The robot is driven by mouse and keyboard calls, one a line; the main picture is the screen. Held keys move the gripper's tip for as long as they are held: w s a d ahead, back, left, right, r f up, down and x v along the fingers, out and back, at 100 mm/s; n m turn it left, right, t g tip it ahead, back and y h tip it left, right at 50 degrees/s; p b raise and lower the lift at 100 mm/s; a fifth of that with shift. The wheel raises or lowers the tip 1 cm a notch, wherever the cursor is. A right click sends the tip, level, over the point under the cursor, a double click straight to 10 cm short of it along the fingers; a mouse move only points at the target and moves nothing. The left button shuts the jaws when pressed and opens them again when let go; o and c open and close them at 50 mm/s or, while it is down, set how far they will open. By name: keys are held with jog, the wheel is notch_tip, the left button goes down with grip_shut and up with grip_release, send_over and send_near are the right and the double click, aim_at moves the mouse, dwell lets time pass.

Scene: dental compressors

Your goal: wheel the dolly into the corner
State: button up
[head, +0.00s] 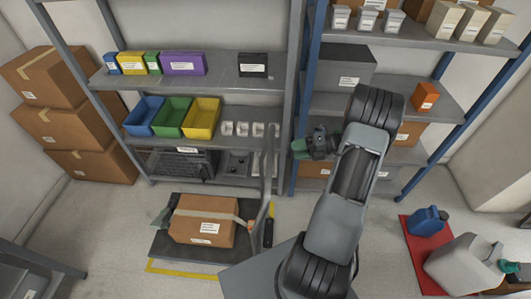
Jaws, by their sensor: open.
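The dolly (163,243) is a low dark platform in front of the left shelf unit. Its grey upright handle (268,170) rises at its right end. A taped cardboard box (205,232) with white labels rests on the platform. My gripper (299,148) is open, with greenish fingertips pointing left, to the right of the handle's upper part and apparently apart from it in the picture. The gap in depth is hard to judge. My forearm reaches up from the bottom middle.
Yellow floor tape (185,273) shows around the dolly. Stacked cartons (92,170) stand in the back-left corner. Shelves (200,87) with bins stand behind. A red mat (413,238) with a blue can (428,220) lies at right. Bare floor (95,215) shows left of the dolly.

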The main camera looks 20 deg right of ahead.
jog(key=w+a+f+m+t+p, duration=0.1)
jog(key=w+a+f, duration=0.3)
jog(key=a, duration=0.6)
jog(key=w+m, duration=0.1)
jog(key=w, duration=0.1)
jog(key=shift+w+p, duration=0.3)
jog(key=shift+c, duration=0.4)
grip_shut()
